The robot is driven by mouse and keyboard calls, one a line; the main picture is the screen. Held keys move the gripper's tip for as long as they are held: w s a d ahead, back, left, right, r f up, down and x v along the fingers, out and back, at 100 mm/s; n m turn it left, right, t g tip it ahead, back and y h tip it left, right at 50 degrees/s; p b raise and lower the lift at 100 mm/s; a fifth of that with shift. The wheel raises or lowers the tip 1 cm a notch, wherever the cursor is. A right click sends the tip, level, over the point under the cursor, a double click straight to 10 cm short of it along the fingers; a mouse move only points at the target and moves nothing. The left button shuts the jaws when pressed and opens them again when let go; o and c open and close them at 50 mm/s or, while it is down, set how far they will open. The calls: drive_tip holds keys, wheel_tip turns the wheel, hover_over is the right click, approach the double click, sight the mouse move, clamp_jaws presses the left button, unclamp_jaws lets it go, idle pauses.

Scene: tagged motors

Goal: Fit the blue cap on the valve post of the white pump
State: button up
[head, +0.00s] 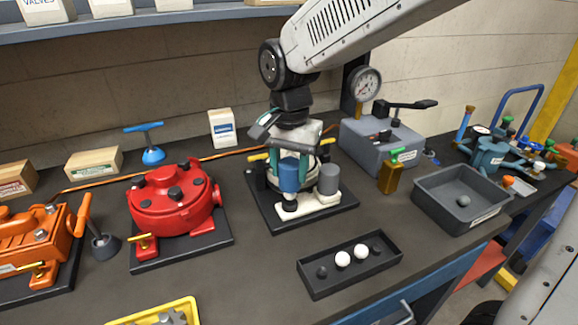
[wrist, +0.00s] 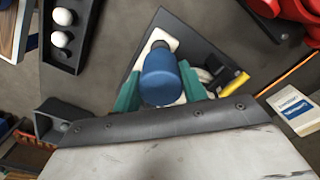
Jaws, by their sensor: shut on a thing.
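My gripper (head: 290,157) is shut on the blue cap (head: 289,176), with a teal finger on each side. The cap also shows between the fingers in the wrist view (wrist: 161,78). The pump shows partly behind the cap in the wrist view (wrist: 160,38). The valve post is not seen; the cap and gripper may hide it. I cannot tell whether the cap touches the pump.
A red pump (head: 172,203) and an orange pump (head: 40,245) stand left. A black tray (head: 350,278) with white and dark balls lies in front. A grey bin (head: 455,215) stands right. A grey box with a gauge (head: 380,145) and a small white box (head: 222,128) are behind.

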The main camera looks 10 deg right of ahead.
sight(289, 190)
drive_tip(key=shift+f, duration=3.15)
drive_tip(key=o, duration=1.1)
drive_tip(key=shift+c, duration=0.2)
drive_tip(key=shift+r, duration=0.1)
drive_tip(key=shift+r, duration=2.95)
wheel_tip(289, 190, up, 8)
drive_tip(key=shift+f, duration=0.1)
